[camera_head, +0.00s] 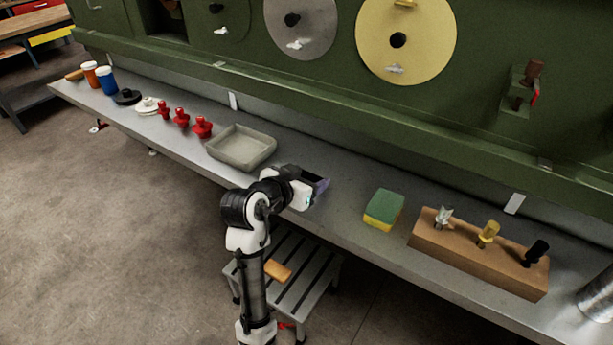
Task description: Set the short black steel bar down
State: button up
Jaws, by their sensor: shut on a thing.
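My gripper (318,185) is at the end of my white and black arm, over the grey metal shelf (345,205), to the right of the grey tray. It is shut on the short black steel bar, a small dark shape between the fingers. The fingers hide most of the bar, so its ends and tilt cannot be made out. I cannot tell whether the bar touches the shelf or hangs just above it.
The grey tray (241,147) and red knobs (182,118) stand left. A green and yellow sponge (384,209) and a wooden block (478,252) holding three bits stand right. Bare shelf lies between gripper and sponge. A slatted stool (290,275) is below; the green panel (330,80) rises behind.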

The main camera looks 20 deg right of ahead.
jog(key=shift+f, duration=0.15)
jog(key=o, duration=1.4)
